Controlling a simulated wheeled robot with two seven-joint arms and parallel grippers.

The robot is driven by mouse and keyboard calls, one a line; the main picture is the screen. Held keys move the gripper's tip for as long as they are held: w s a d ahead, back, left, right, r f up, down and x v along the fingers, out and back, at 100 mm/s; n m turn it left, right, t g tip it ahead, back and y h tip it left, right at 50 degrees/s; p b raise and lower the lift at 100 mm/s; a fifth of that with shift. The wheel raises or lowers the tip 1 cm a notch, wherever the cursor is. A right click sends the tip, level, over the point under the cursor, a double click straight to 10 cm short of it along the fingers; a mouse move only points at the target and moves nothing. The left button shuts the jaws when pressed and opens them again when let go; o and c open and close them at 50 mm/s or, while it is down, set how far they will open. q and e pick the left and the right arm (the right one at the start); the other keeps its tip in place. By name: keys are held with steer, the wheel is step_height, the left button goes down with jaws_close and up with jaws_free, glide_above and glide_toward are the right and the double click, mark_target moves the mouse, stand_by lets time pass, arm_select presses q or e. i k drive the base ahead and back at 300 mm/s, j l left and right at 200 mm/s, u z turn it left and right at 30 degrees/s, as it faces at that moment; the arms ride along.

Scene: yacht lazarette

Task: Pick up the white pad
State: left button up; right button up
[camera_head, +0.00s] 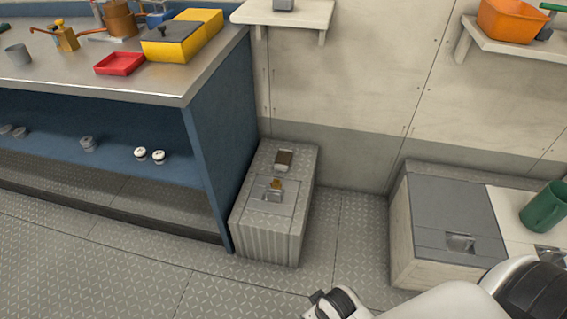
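My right arm reaches in from the lower right. Its dark end, with the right gripper (322,304), is at the bottom edge, well short of the locker; its fingers are not clear. My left gripper is out of view.
A blue-sided bench (190,88) with a metal top stands left of the locker. A pale box (400,240) with a grey lid and a green mug (545,207) stands at right. An orange bin (511,20) is on a wall shelf. The floor between is clear.

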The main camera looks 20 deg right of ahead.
mark_target(284, 158)
steer(key=i+l+z, duration=0.5)
steer(key=l, duration=0.25)
steer(key=i+l+z, duration=0.45)
steer(key=i+l, duration=0.15)
